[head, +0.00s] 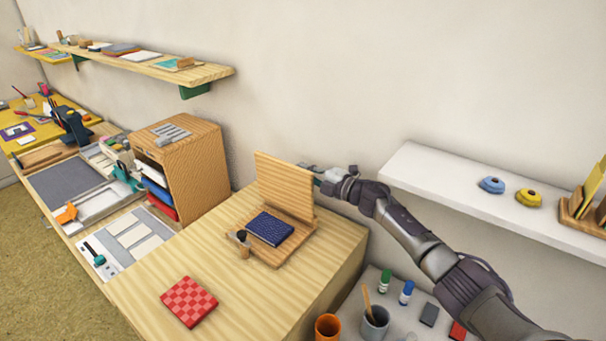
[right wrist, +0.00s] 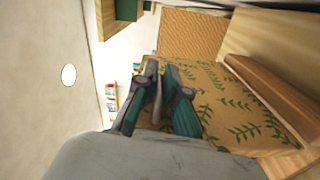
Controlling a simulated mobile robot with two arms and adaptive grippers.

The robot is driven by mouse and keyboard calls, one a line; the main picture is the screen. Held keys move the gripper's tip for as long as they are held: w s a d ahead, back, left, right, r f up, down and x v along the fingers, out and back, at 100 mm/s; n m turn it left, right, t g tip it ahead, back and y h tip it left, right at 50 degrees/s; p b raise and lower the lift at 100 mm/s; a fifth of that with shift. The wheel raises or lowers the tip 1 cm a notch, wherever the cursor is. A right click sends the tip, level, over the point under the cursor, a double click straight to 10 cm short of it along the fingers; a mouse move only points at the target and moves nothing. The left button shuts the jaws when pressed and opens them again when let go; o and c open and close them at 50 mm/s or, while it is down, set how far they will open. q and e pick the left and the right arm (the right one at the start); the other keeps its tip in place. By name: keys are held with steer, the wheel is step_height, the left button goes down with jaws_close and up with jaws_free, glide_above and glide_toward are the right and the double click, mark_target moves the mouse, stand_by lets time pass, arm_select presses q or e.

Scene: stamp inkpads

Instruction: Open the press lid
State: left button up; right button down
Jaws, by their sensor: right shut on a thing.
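The press stands on the wooden cabinet top in the head view. Its wooden lid (head: 285,187) is raised and stands about upright at the back edge of its base (head: 284,254). A dark blue patterned block (head: 270,228) lies on the base, with a small dark-topped handle piece at its left. My right gripper (head: 318,177) is at the lid's right edge, behind it. In the right wrist view its teal fingers (right wrist: 165,75) are shut, in front of a leaf-patterned wooden face (right wrist: 225,105), likely the lid's outer side. What lies between the fingertips is mostly hidden. My left gripper is out of view.
A red checkered block (head: 189,301) lies on the near part of the wooden top. A wooden organizer (head: 195,165) stands at the left. A white shelf (head: 455,200) on the right is close to my right arm. Cups and bottles stand below it.

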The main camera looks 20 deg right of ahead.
stand_by(0.3)
steer(key=c, duration=1.3)
jaws_free()
steer(key=shift+r, duration=0.1)
steer(key=shift+s, duration=0.1)
steer(key=shift+s+d, duration=0.2)
steer(key=shift+d, duration=0.05)
steer(key=v, duration=1.1)
steer(key=shift+s, duration=0.15)
steer(key=shift+a, duration=0.1)
